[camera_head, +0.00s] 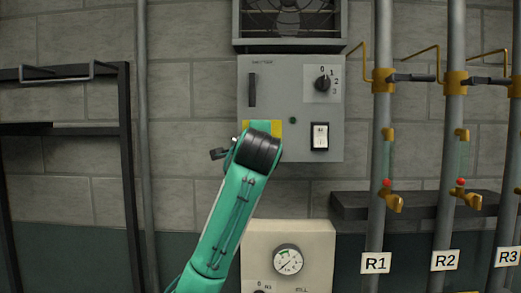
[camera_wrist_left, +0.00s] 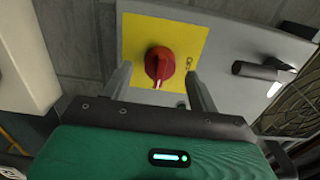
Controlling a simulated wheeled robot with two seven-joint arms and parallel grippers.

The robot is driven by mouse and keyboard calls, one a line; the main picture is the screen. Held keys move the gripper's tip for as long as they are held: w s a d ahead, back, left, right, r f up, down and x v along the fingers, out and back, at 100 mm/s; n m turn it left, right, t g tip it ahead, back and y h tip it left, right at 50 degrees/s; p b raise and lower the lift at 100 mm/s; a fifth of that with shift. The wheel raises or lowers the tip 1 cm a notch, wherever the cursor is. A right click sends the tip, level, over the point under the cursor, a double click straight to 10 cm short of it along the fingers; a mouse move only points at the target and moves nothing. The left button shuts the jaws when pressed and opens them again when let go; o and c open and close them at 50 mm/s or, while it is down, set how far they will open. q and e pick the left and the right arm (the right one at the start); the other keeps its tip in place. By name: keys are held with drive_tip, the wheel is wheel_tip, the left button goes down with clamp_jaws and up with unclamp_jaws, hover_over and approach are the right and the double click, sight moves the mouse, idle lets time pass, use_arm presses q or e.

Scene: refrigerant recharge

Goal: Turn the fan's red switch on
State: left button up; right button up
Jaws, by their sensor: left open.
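The red switch (camera_wrist_left: 159,63) is a round rotary knob on a yellow plate (camera_wrist_left: 188,35), seen in the left wrist view; its white mark points down, toward my gripper. In the head view my arm hides the knob, and only the plate's edges (camera_head: 277,128) show on the grey fan control box (camera_head: 270,77). My left gripper (camera_wrist_left: 160,88) is open, with one finger on each side of the knob in the picture. I cannot tell whether the fingers touch it. My right gripper is not in view.
The box also carries a black dial (camera_head: 322,84), a white rocker switch (camera_head: 320,136) and a handle slot (camera_head: 252,90). The fan grille (camera_head: 290,18) is above. Pipes with yellow valves (camera_head: 383,80) stand right, a dark frame (camera_head: 128,170) left.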

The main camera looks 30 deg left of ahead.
use_arm(q)
drive_tip(key=b+v, duration=0.4)
drive_tip(key=v, duration=0.8)
